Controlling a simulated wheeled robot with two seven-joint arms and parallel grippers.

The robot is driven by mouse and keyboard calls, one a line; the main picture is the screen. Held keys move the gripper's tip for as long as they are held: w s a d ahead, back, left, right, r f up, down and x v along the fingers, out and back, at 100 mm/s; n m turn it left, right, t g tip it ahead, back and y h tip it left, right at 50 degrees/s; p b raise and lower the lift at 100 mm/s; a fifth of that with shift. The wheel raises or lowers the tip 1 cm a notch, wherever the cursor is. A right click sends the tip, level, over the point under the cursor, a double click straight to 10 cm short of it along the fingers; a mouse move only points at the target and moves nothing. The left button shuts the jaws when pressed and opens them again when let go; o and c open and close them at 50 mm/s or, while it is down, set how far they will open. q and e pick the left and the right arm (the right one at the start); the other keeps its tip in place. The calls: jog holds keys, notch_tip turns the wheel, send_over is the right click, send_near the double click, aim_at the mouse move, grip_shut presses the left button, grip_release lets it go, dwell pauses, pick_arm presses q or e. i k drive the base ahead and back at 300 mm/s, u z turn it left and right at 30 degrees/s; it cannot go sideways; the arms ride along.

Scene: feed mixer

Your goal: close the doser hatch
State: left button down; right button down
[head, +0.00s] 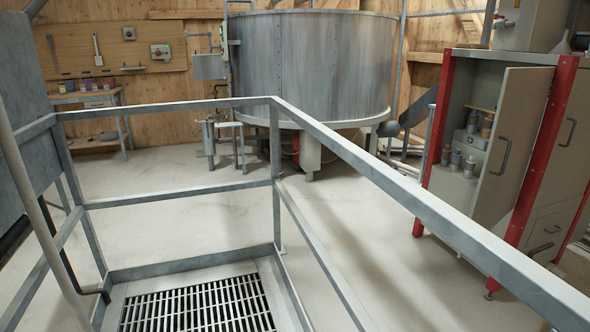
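Neither of my grippers is in view. I cannot tell for sure which part is the doser hatch. A beige cabinet (465,92) with red posts stands at the right. A door (515,150) on it, with a dark bar handle, stands open and shows bottles on shelves inside. A large grey round tank (310,70) stands on legs at the back. A grey metal housing (22,95) is cut off by the left edge, and no open hatch can be made out on it.
A metal railing (275,185) crosses the near view around a platform with a floor grate (198,305). A workbench (92,100) stands at the back left. Pale floor between railing and tank is mostly clear.

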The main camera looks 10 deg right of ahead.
aim_at(522, 97)
jog(key=i, duration=0.5)
jog(key=z, duration=5.1)
jog(key=k, duration=0.9)
jog(key=u, duration=1.6)
jog(key=i, duration=0.55)
jog(key=u, duration=0.1)
